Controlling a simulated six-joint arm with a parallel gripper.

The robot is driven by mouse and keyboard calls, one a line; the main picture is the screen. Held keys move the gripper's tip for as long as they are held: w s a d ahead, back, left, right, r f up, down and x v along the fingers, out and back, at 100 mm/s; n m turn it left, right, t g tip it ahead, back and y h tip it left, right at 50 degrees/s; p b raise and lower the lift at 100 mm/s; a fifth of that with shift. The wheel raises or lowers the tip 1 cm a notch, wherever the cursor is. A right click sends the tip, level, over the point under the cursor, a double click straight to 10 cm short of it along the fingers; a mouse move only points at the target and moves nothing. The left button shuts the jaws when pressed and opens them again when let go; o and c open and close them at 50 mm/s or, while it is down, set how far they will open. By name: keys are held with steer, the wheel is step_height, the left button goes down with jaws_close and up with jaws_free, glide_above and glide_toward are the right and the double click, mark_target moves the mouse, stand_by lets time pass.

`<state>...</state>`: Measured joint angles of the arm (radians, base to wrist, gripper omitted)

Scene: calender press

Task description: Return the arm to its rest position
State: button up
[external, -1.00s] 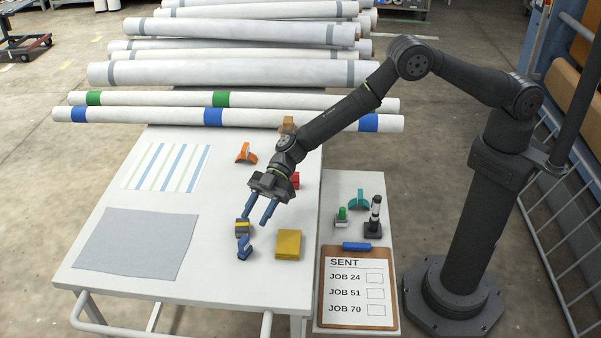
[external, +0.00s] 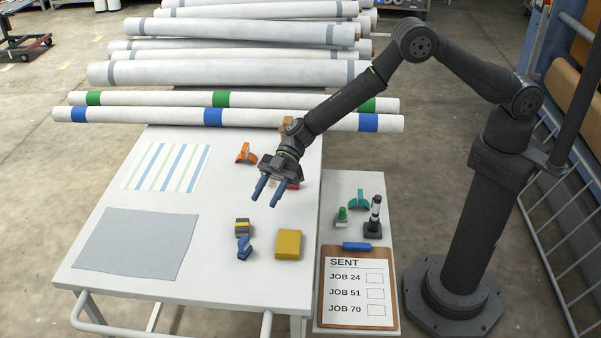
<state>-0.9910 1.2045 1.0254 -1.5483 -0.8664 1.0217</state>
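My gripper (external: 267,199) has two blue fingers that stand apart with nothing between them. It hangs above the white table, pointing down and toward the front. My arm is raised and reaches left from its base over the table. Below the fingers are a dark block with a yellow band (external: 242,227), a blue handled tool (external: 245,247) and a yellow block (external: 288,244). The gripper touches none of them. A red item (external: 293,185) is partly hidden behind the gripper.
An orange curved piece (external: 245,153) lies left of my arm. White rolls with green (external: 221,99) and blue bands lie across the table's back. A side table holds a clipboard (external: 326,283), a blue marker (external: 356,246), stamps and a teal piece (external: 357,199). The table's left front holds a grey sheet (external: 135,246).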

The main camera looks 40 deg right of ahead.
mark_target(246, 236)
steer(key=x, duration=1.1)
steer(key=shift+f, duration=0.25)
step_height(246, 236, up, 3)
steer(key=shift+f, duration=0.1)
steer(key=shift+r, duration=0.45)
